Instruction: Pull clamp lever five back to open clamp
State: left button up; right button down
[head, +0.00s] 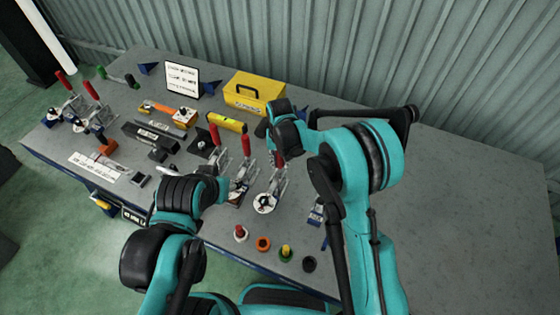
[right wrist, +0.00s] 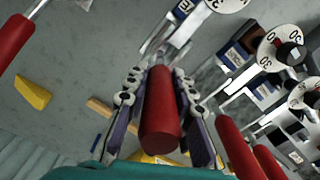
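The rightmost toggle clamp (head: 270,190), fifth in the row, stands near the bench's front with a round white plate at its base. Its red lever handle (head: 279,159) points up, partly hidden by my right gripper (head: 280,140). In the right wrist view, the right gripper's (right wrist: 160,110) two fingers lie along both sides of a red lever handle (right wrist: 161,125) and look closed on it, with little or no gap.
Two more red-handled clamps (head: 243,168) stand just left of it, and two at the far left (head: 90,115). A yellow toolbox (head: 254,93) and a sign (head: 182,79) are behind. Coloured knobs (head: 263,244) line the front edge. The bench's right side is clear.

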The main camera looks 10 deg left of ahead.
aim_at(280, 165)
pick_arm(q)
jog(key=shift+f+b, duration=1.95)
pick_arm(e)
jog(key=shift+w+d+f+g+y, duration=0.2)
jog(key=shift+w+d+g+y, duration=0.1)
jog(key=shift+w+g, duration=0.55)
jog(key=shift+w+d+f+g+y, duration=0.25)
jog(key=shift+w+g+y, duration=0.05)
jog(key=shift+w+g, duration=0.6)
jog(key=shift+w+d+f+g+y, duration=0.2)
jog(key=shift+w+d+g+y, duration=0.1)
jog(key=shift+w+g, duration=0.55)
jog(key=shift+s, duration=0.15)
